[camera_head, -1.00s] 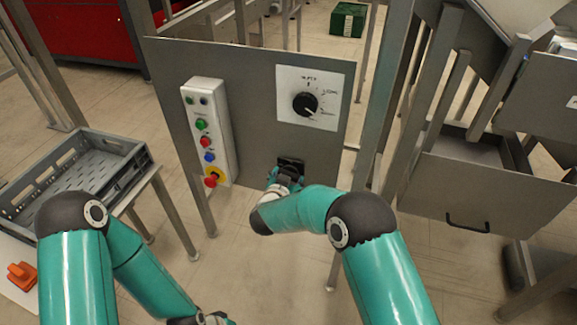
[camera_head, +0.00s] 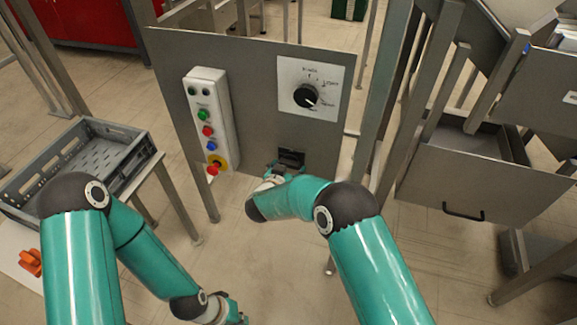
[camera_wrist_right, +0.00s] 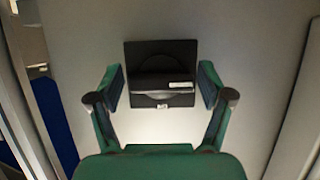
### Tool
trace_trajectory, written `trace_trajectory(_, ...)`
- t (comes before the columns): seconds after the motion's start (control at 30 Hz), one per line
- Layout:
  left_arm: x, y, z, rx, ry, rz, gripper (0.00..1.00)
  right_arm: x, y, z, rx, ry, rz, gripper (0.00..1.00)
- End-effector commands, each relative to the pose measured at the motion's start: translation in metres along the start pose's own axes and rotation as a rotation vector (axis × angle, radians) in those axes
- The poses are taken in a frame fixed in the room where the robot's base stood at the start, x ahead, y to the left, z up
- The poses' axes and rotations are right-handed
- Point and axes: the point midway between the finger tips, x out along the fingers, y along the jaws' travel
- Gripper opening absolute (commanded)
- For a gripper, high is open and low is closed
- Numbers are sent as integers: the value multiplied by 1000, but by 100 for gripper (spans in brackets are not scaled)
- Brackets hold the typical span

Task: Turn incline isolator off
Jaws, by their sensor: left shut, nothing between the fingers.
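The isolator is a black square unit low on the grey panel (camera_head: 255,110), seen in the head view (camera_head: 291,158). In the right wrist view it fills the middle (camera_wrist_right: 162,60), with a round disc and a horizontal bar bearing a pale mark at its right end. My right gripper (camera_wrist_right: 162,90) is open, one finger on each side of the isolator, apparently with small gaps. In the head view my right gripper (camera_head: 285,172) is just below the isolator, partly hidden by my wrist. My left gripper (camera_head: 236,316) is shut and empty at the bottom edge, partly cut off.
Above the isolator is a black dial (camera_head: 306,96) on a white plate. A white button box (camera_head: 209,120) with a red emergency stop stands left of it. A grey crate (camera_head: 120,160) sits at the left. A metal drawer (camera_head: 470,190) stands at the right.

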Motion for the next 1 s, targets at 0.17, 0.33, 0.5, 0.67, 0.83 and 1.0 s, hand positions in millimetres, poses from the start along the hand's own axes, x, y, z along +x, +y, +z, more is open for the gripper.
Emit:
trace_trajectory(0.17,0,0,0,0,0,0,0,0,0,-4,4,7,-1,94)
trace_trajectory(0.33,0,0,0,0,0,0,0,0,-1,-6,5,10,-1,94)
trace_trajectory(0.5,-1,0,0,0,0,0,0,-10,-1,-6,5,11,-2,94)
trace_trajectory(0.67,-1,0,0,0,0,0,0,-33,-2,-6,3,10,-4,94)
trace_trajectory(0.83,-1,0,0,0,0,0,0,-59,-2,-4,3,9,-3,94)
trace_trajectory(1.0,-1,0,0,0,0,0,0,-73,-1,-3,4,9,-1,94)
